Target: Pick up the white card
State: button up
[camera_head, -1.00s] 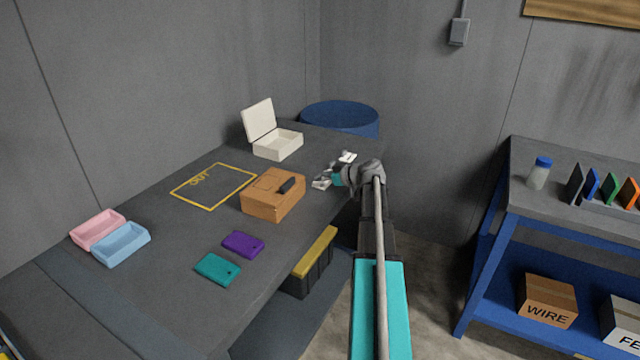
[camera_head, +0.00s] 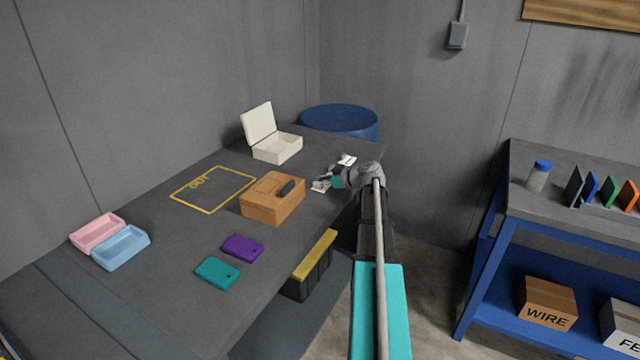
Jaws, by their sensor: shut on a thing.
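A small flat white card (camera_head: 319,188) shows at the tips of my gripper (camera_head: 324,181), near the right edge of the dark table (camera_head: 170,265). My gripper reaches in from the right and its fingers are shut on the card. The fingers hide part of the card, and I cannot tell whether it is clear of the table top. A second small white piece (camera_head: 347,159) shows just behind my gripper; what it is is too small to tell.
An orange-brown box (camera_head: 272,207) with a dark item on its lid stands left of my gripper. Behind are an open white box (camera_head: 278,149) and a blue drum (camera_head: 340,120). Purple (camera_head: 242,248) and teal (camera_head: 217,272) pieces lie nearer. The yellow "OUT" outline (camera_head: 212,190) is empty.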

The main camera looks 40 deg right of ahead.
jog(key=shift+r+p, duration=1.15)
jog(key=shift+r, duration=0.15)
jog(key=s+d+r+p, duration=0.3)
jog(key=s+r+p, duration=0.7)
jog(key=s, duration=0.3)
jog(key=shift+s+d, duration=0.3)
jog(key=shift+d, duration=0.05)
jog(key=shift+w, duration=0.15)
